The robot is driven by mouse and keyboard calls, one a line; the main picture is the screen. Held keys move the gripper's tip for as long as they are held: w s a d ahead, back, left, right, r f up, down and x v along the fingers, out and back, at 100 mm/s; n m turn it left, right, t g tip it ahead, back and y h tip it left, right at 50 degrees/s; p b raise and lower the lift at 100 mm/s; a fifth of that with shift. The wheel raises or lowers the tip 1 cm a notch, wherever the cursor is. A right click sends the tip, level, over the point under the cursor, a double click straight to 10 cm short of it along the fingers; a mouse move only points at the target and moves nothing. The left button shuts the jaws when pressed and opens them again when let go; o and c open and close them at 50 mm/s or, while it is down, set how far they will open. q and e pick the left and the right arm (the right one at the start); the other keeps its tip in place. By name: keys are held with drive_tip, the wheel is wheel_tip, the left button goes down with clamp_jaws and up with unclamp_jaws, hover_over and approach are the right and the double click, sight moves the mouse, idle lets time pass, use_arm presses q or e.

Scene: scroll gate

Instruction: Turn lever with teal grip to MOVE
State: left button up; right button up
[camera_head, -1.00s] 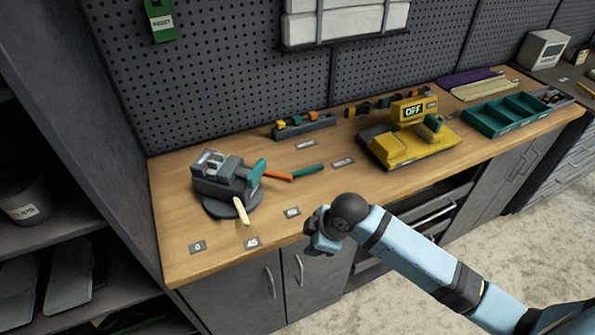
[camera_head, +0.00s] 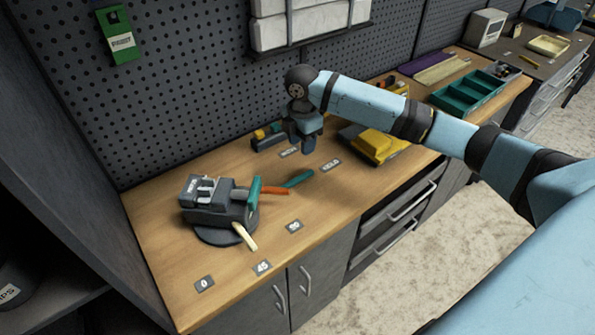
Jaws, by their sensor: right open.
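A grey vise-like device (camera_head: 207,203) stands on the wooden bench at left. An orange lever with a teal grip (camera_head: 298,179) sticks out from its right side and points roughly toward the HOLD plate (camera_head: 331,165). Another plate (camera_head: 288,152), too small to read surely, lies farther back, partly behind my gripper. My right gripper (camera_head: 302,147) is open and empty, pointing down above the bench, beyond the teal grip and apart from it in the picture. My left gripper is not in view.
A second upright teal handle (camera_head: 254,192) and a cream lever (camera_head: 245,237) are on the same device. Plates 0 (camera_head: 204,283), 45 (camera_head: 262,267) and 90 (camera_head: 294,226) lie along the front. A yellow machine (camera_head: 376,145) is partly hidden by my arm. The pegboard (camera_head: 200,100) stands behind.

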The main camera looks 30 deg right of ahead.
sight(301, 176)
wheel_tip(301, 176, down, 12)
drive_tip(key=shift+s+r+p, duration=0.1)
drive_tip(key=shift+p, duration=0.2)
clamp_jaws()
